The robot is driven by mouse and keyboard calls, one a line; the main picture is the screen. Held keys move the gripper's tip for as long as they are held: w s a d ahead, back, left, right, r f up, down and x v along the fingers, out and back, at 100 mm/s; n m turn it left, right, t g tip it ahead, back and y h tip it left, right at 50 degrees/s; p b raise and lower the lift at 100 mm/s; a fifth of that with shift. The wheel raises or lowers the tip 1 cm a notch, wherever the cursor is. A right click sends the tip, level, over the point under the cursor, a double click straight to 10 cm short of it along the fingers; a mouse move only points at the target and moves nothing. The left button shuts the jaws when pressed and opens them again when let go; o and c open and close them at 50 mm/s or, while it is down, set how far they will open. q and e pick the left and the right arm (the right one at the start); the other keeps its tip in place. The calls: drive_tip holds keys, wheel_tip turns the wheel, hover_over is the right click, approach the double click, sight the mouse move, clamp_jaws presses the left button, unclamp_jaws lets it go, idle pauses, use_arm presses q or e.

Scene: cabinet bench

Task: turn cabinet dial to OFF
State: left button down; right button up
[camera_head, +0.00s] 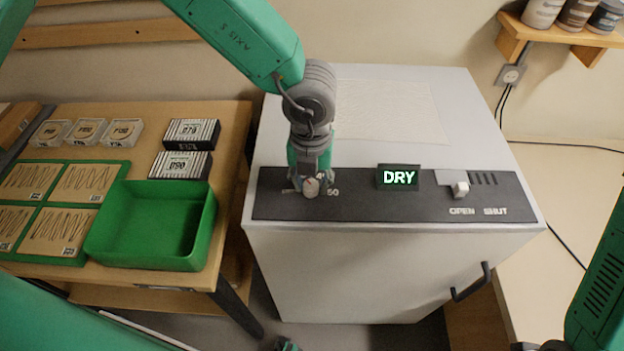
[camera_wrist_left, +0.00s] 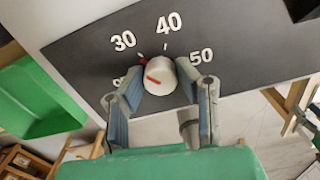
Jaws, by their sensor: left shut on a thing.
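The cabinet dial (camera_head: 311,188) is a small pale round knob on the dark panel strip, at the left end of the cabinet top. In the left wrist view the dial (camera_wrist_left: 160,74) has a red line on its face, and a red mark shows beside it near the 30. Labels 30, 40 and 50 show around it; a label at the lower left is mostly hidden by a finger. My left gripper (camera_head: 310,184) reaches down from above and is shut on the dial; in the wrist view its fingers (camera_wrist_left: 161,86) stand either side of it.
The cabinet front has a dark handle (camera_head: 470,283). A side table at left holds a green bin (camera_head: 207,225), boxes and trays.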

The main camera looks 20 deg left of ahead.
use_arm(q)
drive_tip(key=n, duration=0.5)
drive_tip(key=shift+n, duration=0.3)
drive_tip(key=n+b, duration=0.1)
drive_tip(key=n, duration=0.3)
drive_tip(key=shift+n, duration=0.3)
drive_tip(key=shift+s, duration=0.1)
drive_tip(key=c, duration=1.2)
unclamp_jaws()
drive_tip(key=shift+d, duration=0.1)
